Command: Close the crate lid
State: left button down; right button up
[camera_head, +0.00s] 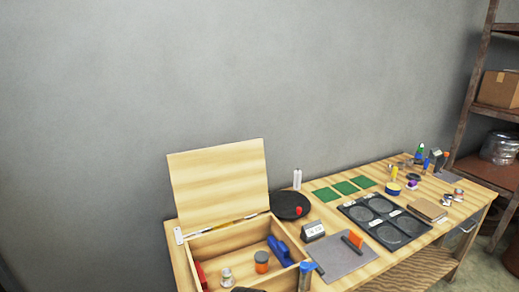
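A light wooden crate (193,250) stands open at the left end of the wooden workbench. Its lid (218,180) is raised nearly upright at the back, hinged along the crate's rear edge. Inside the crate are a blue tool (280,250), an orange-topped jar (261,262), a small metallic jar (226,277) and a red item (201,275). The front of the crate is cut off by the bottom of the picture. Neither of my grippers shows.
Beside the crate are a black round pan (290,205), a dark box-shaped device (313,231), a grey mat (338,259) and a blue-capped item (307,268). A black tray (385,221) and green squares (345,187) lie farther right. A plain wall stands behind; a shelf (480,95) is at far right.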

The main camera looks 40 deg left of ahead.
aim_at(213, 186)
jog(key=k+j+z, duration=0.1)
jog(key=z, duration=0.3)
jog(key=k+z, duration=0.1)
jog(key=z, duration=0.3)
jog(key=k+j+z, duration=0.1)
jog(key=z, duration=0.3)
jog(key=k+z, duration=0.1)
jog(key=z, duration=0.35)
jog(key=k+j+z, duration=0.25)
jog(key=k, duration=0.2)
jog(key=k+z, duration=0.2)
jog(key=k, duration=0.3)
jog(key=k+j+u, duration=0.75)
jog(key=i+l, duration=0.05)
